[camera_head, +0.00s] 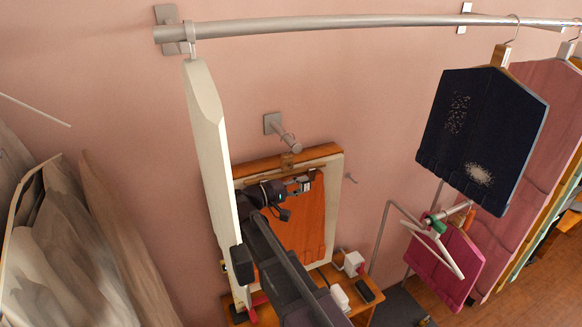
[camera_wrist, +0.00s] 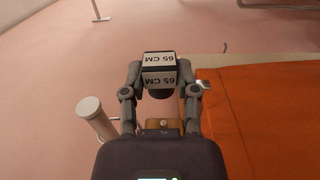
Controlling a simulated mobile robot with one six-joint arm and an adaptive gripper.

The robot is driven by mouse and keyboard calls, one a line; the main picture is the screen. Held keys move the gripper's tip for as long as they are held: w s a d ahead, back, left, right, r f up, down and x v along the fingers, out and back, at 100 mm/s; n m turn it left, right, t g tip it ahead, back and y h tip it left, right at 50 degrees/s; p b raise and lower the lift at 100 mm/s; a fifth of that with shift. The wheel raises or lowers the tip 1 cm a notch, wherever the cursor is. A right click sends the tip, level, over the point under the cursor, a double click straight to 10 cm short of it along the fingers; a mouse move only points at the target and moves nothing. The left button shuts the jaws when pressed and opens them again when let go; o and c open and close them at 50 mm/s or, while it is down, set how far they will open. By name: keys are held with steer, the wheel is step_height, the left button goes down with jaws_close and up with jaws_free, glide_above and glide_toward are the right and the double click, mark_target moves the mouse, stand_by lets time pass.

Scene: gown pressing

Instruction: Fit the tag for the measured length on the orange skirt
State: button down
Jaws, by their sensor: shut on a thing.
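The orange skirt (camera_head: 303,228) hangs in front of a pale board on the pink wall, behind my arm. In the wrist view the skirt (camera_wrist: 270,105) fills the right side. My gripper (camera_wrist: 160,72) is shut on a black and white tag (camera_wrist: 158,80) marked "65 CM". The tag is apart from the skirt in the wrist view, left of its top edge. A small grey and white clip-like piece (camera_wrist: 203,87) sits at that edge. In the head view my gripper (camera_head: 300,187) is near the skirt's upper part, and my arm covers the skirt's left side.
A grey wall peg (camera_head: 288,143) sticks out above the board; a peg also shows left of my gripper (camera_wrist: 97,118). A tall white board (camera_head: 208,135) hangs from the rail (camera_head: 350,21), close to my arm. Dark blue (camera_head: 480,130) and magenta (camera_head: 445,262) garments hang right.

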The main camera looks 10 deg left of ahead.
mark_target(289, 170)
steer(key=shift+w+a, duration=0.1)
steer(key=shift+w, duration=0.05)
steer(key=shift+w+a, duration=0.5)
steer(key=shift+w, duration=0.25)
steer(key=shift+w+a, duration=0.45)
steer(key=shift+w, duration=0.25)
steer(key=shift+w+a, duration=0.5)
steer(key=shift+w, duration=0.25)
steer(key=shift+w+a, duration=0.8)
steer(key=shift+w, duration=0.35)
stand_by(0.4)
steer(key=shift+c, duration=1.4)
jaws_free()
steer(key=shift+s+d, duration=0.1)
